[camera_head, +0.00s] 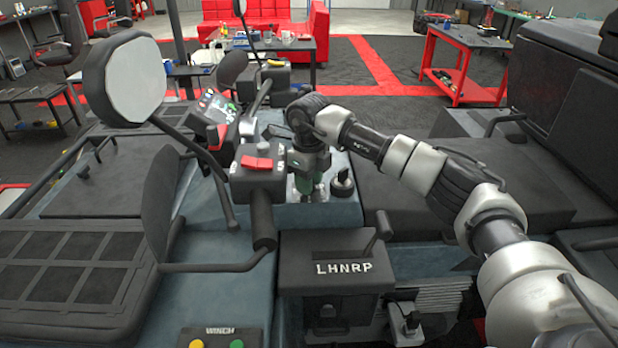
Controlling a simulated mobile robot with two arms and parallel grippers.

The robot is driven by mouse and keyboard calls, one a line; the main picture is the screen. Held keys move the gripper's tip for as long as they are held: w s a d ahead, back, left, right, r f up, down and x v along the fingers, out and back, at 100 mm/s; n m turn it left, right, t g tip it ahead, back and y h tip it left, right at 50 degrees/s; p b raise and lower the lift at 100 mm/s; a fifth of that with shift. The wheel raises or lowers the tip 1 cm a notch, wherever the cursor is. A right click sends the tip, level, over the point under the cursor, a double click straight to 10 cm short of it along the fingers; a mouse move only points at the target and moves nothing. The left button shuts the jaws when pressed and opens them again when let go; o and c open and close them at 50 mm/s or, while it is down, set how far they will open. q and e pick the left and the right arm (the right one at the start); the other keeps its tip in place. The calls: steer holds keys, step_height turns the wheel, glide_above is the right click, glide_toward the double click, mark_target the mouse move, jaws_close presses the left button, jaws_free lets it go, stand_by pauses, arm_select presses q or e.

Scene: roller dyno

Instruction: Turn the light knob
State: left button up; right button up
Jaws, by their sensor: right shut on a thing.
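My right gripper (308,186) points down at the blue-grey console between the handlebar and the seat. It is shut on a small knob there, which its fingers mostly hide. I cannot read a label that marks it as the light knob, nor tell how far it is turned. A second, black round knob (342,184) stands on the console just to the right of the gripper, apart from it. My left gripper is not in view.
A black handlebar switch box (257,170) with a red switch is close left of the gripper. In front are the shift lever (380,226) and a box marked LHNRP (338,267). A mirror (125,78) rises at the left. The dark seat (450,195) lies under my right arm.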

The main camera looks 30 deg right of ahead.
steer(key=shift+n, duration=0.6)
steer(key=shift+r, duration=0.1)
steer(key=o, duration=0.9)
step_height(320, 180, up, 11)
steer(key=shift+f+b, duration=0.1)
steer(key=shift+b, duration=0.85)
